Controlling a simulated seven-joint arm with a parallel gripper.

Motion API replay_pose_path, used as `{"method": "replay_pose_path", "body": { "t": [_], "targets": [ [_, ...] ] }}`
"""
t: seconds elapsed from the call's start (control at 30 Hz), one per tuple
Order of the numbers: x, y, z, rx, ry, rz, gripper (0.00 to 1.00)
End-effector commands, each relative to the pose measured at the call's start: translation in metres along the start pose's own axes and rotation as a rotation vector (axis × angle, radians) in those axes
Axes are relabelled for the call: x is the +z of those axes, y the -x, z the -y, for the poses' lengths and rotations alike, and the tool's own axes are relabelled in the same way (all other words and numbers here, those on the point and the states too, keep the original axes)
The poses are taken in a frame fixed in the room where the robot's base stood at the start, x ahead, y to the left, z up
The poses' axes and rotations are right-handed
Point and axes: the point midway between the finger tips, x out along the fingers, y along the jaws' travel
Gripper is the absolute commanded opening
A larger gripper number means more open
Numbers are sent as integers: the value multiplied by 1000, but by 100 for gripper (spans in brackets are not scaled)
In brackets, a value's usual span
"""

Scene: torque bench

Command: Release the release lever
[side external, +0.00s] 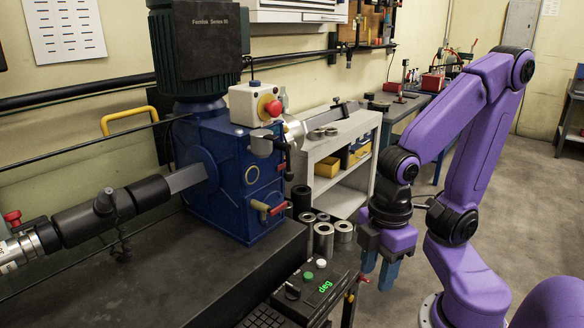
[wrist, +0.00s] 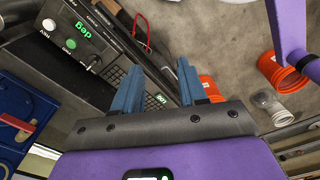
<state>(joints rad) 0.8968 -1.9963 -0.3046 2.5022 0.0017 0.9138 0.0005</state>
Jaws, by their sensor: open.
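A blue gearbox (side external: 235,180) stands on the dark bench. A short lever with a red grip (side external: 268,208) sticks out of its front face. This lever also shows at the left edge of the wrist view (wrist: 16,122). I cannot tell for sure that it is the release lever; another red and dark lever (side external: 282,150) sits higher on the gearbox's right side. My gripper (side external: 378,268) points down, to the right of the gearbox and apart from both levers. Its blue fingers are spread with nothing between them, as the wrist view also shows (wrist: 157,85).
A control box with a green "deg" display (side external: 312,284) lies at the bench's front, left of my gripper. Several metal sockets (side external: 323,238) stand beside the gearbox. A red emergency button (side external: 272,107) sits above it. Orange cups (wrist: 285,72) lie on the floor.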

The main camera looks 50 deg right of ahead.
Motion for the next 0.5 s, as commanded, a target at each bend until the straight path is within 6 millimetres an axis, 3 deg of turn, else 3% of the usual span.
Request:
{"method": "replay_pose_path", "body": {
  "t": [0.03,0.1,0.13,0.27,0.5],
  "targets": [
    [0,0,0,0,-1,0,26],
    [-1,1,-1,-2,-10,1,4],
    [-2,1,-2,-4,-18,2,0],
    [-8,5,-11,-21,-87,8,0],
    [-26,21,-46,-93,-326,18,0]
  ]
}}
